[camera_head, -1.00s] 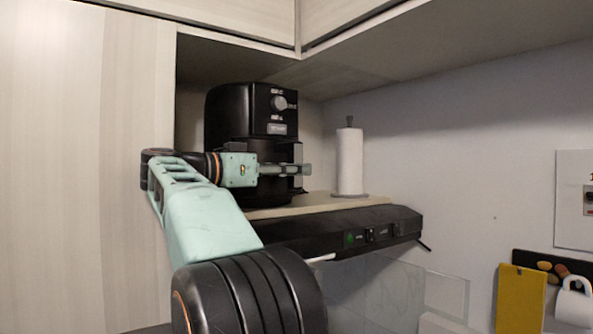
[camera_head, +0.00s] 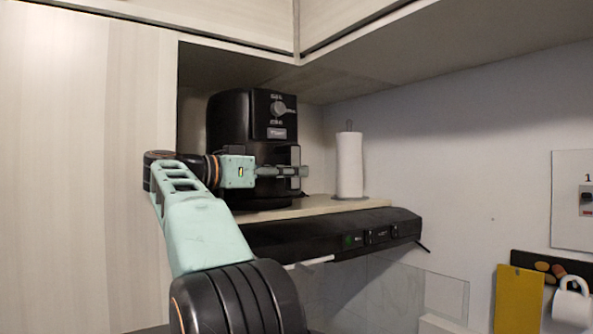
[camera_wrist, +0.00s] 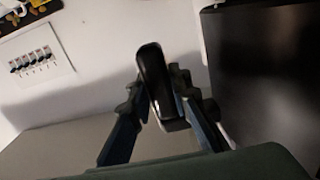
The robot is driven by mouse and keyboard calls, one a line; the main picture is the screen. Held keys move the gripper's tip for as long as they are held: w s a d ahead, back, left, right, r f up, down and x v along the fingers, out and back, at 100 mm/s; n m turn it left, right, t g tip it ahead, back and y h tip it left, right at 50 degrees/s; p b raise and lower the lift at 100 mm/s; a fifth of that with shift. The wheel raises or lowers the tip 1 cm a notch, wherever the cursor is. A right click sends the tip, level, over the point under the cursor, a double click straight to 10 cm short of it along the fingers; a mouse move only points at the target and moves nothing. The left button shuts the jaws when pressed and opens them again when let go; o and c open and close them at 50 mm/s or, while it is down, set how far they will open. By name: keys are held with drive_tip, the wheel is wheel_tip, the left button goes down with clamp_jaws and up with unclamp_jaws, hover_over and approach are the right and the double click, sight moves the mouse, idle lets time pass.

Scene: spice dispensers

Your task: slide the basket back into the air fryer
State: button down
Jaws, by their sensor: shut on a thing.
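The black air fryer (camera_head: 232,125) stands on the wooden shelf, its dial and label facing right. My gripper (camera_head: 298,172) reaches across its front at the height of the basket. In the wrist view my gripper (camera_wrist: 168,105) is shut on the black basket handle (camera_wrist: 155,80), which sits between the two fingers. The basket's body is mostly hidden behind my gripper and arm in the head view, so I cannot tell exactly how far it is in.
A paper towel roll (camera_head: 349,165) stands on the shelf (camera_head: 315,207) right of the fryer. A black range hood (camera_head: 340,232) is below the shelf. Cabinets enclose the left and top.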

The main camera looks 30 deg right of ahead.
drive_tip(key=shift+s+r, duration=0.1)
drive_tip(key=shift+r, duration=0.45)
drive_tip(key=c, duration=2.2)
unclamp_jaws()
drive_tip(key=o, duration=0.5)
drive_tip(key=shift+w+f, duration=0.15)
drive_tip(key=shift+w, duration=0.05)
drive_tip(key=shift+w+f, duration=0.1)
drive_tip(key=shift+f, duration=0.15)
drive_tip(key=shift+a+f, duration=0.1)
drive_tip(key=shift+a, duration=0.5)
drive_tip(key=a, duration=0.4)
drive_tip(key=s+a, duration=0.1)
drive_tip(key=a, duration=0.1)
drive_tip(key=shift+r, duration=0.25)
